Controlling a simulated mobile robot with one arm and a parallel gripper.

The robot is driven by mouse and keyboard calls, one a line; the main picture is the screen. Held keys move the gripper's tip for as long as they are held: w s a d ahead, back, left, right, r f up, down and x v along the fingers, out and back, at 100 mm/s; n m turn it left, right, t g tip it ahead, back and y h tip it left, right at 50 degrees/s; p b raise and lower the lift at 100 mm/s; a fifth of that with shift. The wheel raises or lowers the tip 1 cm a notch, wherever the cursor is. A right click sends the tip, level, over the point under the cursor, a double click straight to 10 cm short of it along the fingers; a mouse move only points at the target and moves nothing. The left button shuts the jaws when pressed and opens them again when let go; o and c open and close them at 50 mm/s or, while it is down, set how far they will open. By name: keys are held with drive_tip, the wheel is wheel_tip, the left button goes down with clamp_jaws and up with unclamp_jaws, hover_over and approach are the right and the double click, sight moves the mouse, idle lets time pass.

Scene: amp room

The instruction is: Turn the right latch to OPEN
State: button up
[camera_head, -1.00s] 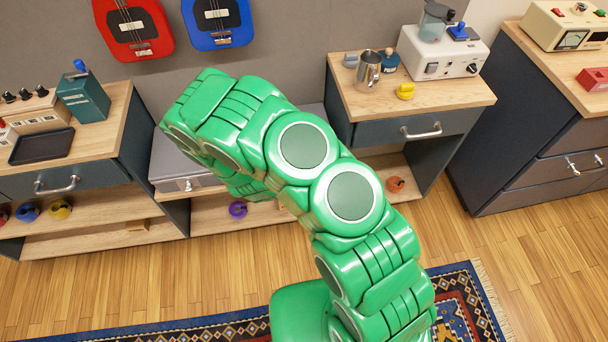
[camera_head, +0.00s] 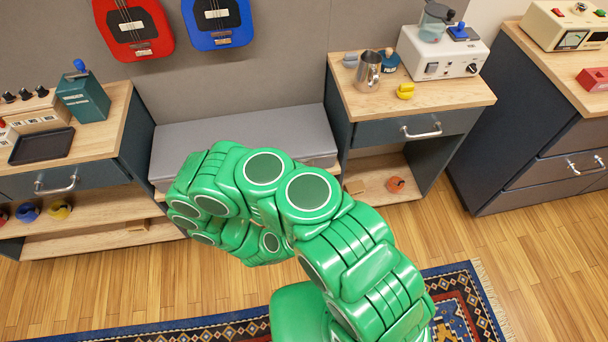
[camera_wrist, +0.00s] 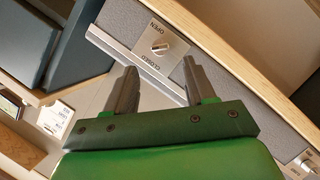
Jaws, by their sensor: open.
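In the wrist view, a small silver latch knob (camera_wrist: 159,47) sits on a metal plate marked OPEN and CLOSED, on a grey panel. Its stubby handle lies roughly across the plate between the two words; its exact setting is hard to tell. My gripper (camera_wrist: 160,66) is open and empty, with its two fingers pointing at the plate, a finger on each side below it. The fingers look apart from the knob. A second latch (camera_wrist: 309,161) shows at the lower right edge. In the head view my arm hides the gripper and latches.
The grey bench lid (camera_head: 240,140) lies between a left cabinet (camera_head: 140,130) and a right cabinet with a drawer (camera_head: 415,133). In the wrist view, a wooden edge (camera_wrist: 235,62) runs beside the panel and a dark blue cabinet side (camera_wrist: 75,55) stands at the left.

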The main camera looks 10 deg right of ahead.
drive_tip(key=x, duration=0.7)
drive_tip(key=shift+w, duration=0.25)
idle(0.6)
drive_tip(key=shift+f, duration=0.1)
drive_tip(key=shift+c, duration=0.5)
clamp_jaws()
